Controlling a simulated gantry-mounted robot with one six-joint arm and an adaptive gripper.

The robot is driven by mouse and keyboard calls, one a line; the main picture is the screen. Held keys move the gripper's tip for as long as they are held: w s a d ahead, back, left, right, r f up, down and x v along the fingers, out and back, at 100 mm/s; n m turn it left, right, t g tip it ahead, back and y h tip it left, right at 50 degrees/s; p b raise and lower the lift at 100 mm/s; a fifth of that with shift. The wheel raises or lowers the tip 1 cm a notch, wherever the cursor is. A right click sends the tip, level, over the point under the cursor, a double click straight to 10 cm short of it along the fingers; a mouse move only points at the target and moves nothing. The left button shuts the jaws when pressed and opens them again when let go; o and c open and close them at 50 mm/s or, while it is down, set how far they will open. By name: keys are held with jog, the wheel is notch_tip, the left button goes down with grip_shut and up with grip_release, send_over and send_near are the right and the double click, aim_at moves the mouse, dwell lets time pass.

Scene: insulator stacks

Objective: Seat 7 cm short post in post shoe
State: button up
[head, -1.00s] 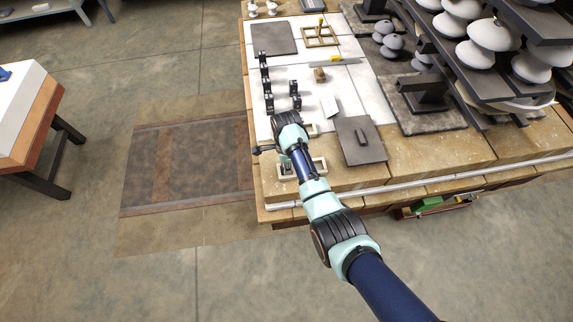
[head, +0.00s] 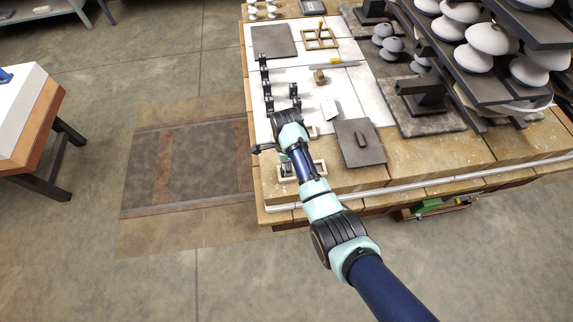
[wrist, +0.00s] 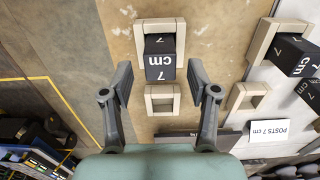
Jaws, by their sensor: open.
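My gripper (wrist: 160,72) is open in the wrist view, with one finger on each side of a black post (wrist: 161,67) labelled "7 cm". Gaps show between the fingers and the post. The post's far end stands inside a beige square shoe (wrist: 178,25); I cannot tell how deep it sits. A smaller beige square frame (wrist: 150,99), empty, lies just below the post in the picture. In the head view, my gripper (head: 275,150) is over the near left corner of the bench, and my arm hides much of the post and shoe.
Another 7 cm post (wrist: 294,58) stands in a beige frame at right, near a "POSTS 7 cm" card (wrist: 269,130). In the head view, black posts (head: 268,103) stand farther back, a dark plate (head: 358,145) lies right, and insulator racks (head: 490,90) rise beyond.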

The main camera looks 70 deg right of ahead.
notch_tip(320, 180, up, 10)
jog(key=p, duration=0.2)
jog(key=w+a+r+n+t+h, duration=0.1)
jog(key=w+a+r+n+t, duration=0.25)
jog(key=w+a+n, duration=0.6)
jog(key=w+a+r+n+t+h, duration=0.25)
jog(key=w+a+r+n, duration=0.35)
jog(key=a, duration=0.7)
jog(key=s+a+r+n+t+y, duration=0.1)
jog(key=s+a+r+n+t, duration=0.2)
jog(key=a+r+n, duration=0.2)
jog(key=s+a+r+n+t+y, duration=0.2)
jog(key=a+r+n, duration=0.4)
jog(key=a+n, duration=0.3)
jog(key=s+a+t, duration=0.1)
jog(key=s+a, duration=0.1)
jog(key=a, duration=0.2)
jog(key=shift+a+r+n+t, duration=0.15)
jog(key=shift+n+t, duration=0.2)
jog(key=shift+t, duration=0.05)
